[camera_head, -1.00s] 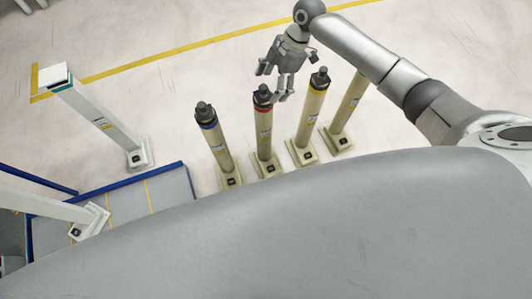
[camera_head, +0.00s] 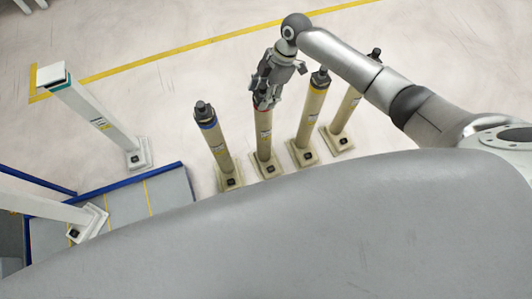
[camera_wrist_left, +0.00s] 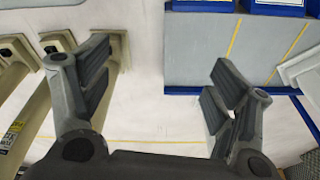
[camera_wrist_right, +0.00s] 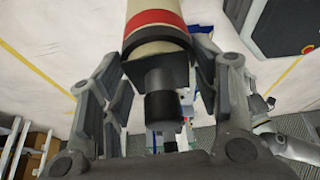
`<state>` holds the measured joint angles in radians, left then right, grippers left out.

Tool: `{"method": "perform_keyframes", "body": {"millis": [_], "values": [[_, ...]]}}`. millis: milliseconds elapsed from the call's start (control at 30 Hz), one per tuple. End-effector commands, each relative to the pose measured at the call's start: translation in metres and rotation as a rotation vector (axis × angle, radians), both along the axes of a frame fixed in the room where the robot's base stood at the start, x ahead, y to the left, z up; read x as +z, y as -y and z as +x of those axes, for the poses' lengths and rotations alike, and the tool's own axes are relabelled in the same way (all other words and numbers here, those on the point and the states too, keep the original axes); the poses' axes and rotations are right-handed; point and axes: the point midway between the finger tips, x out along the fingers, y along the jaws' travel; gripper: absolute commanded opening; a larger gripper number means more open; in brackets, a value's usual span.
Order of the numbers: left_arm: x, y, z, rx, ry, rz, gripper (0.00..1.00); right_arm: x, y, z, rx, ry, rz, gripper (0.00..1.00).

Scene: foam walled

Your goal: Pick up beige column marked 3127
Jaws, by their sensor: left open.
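Several beige columns stand on square bases in the head view: one with a blue band (camera_head: 217,145), one with a red band (camera_head: 264,145), one with a yellow band (camera_head: 309,120), and one (camera_head: 345,112) partly behind my arm. No marking is legible, so I cannot tell which is 3127. My right gripper (camera_head: 263,98) is at the top of the red-banded column. In the right wrist view its fingers flank the column's dark cap (camera_wrist_right: 160,105), below the red band; contact is unclear. My left gripper (camera_wrist_left: 158,75) is open and empty; beige columns show to its left.
White posts (camera_head: 102,118) (camera_head: 50,206) stand at the left. A grey platform with blue edges (camera_head: 125,212) lies near the lower one. The neighbouring columns stand close on both sides of the red-banded one. The floor beyond is clear, with a yellow line (camera_head: 185,49).

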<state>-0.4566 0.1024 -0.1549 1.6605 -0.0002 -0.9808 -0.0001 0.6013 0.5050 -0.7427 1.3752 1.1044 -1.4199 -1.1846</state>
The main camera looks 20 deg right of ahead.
Motion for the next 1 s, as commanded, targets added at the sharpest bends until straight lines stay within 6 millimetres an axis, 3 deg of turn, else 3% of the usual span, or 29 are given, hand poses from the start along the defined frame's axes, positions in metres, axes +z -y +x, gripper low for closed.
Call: {"method": "perform_keyframes", "body": {"millis": [33,333,767,1000], "values": [[0.000,0.000,0.000,0.000,0.000,0.000,0.81,0.000,0.000,0.000,0.000,-0.001,0.000,0.37],[0.000,0.000,0.000,0.000,0.000,0.000,0.81,0.000,0.000,0.000,0.000,-0.001,0.000,0.00],[0.001,0.000,0.000,0.000,0.003,-0.001,0.81,0.007,-0.001,0.002,0.000,0.004,0.004,0.00],[-0.019,-0.001,-0.011,-0.003,-0.014,0.000,0.81,0.037,-0.001,0.003,0.001,0.008,0.007,0.00]]}}
